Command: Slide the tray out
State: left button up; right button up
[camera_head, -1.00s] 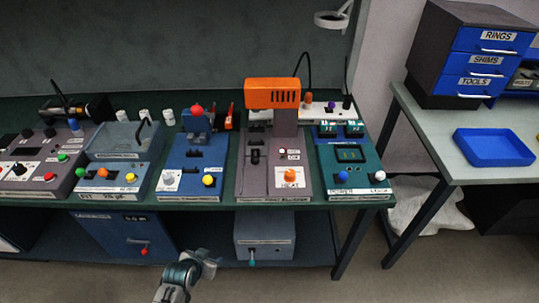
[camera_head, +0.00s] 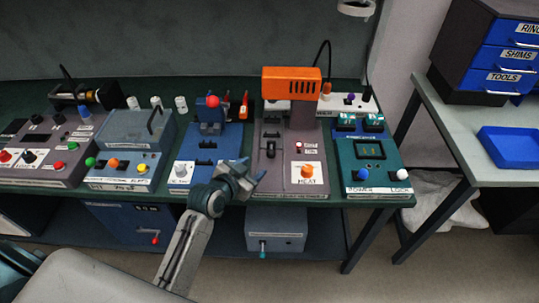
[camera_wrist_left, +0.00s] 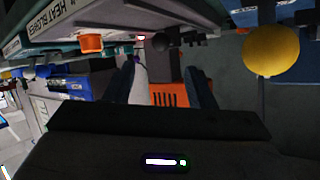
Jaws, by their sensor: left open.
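A grey heat station (camera_head: 288,182) stands on the green bench, with an orange heater head (camera_head: 290,88) over its back, a small black lever (camera_head: 270,149) and an orange knob (camera_head: 307,171). I cannot tell which part of it, if any, is a tray. A shallow blue tray (camera_head: 508,147) lies on the right table. My left gripper (camera_head: 249,172) is open and empty at the bench's front edge, left of the orange knob. In the left wrist view the spread fingers (camera_wrist_left: 163,85) show the orange heater head (camera_wrist_left: 168,95) between them. My right gripper is not in view.
A grey box (camera_head: 275,228) sits on the shelf below. Blue drawers (camera_head: 514,57) stand on the right table.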

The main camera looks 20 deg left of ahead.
aim_at(269, 156)
pick_arm(q)
jog(key=p+x, duration=0.2)
jog(key=x, duration=0.7)
jog(key=shift+w, duration=0.1)
jog(key=shift+x, duration=0.8)
grip_shut()
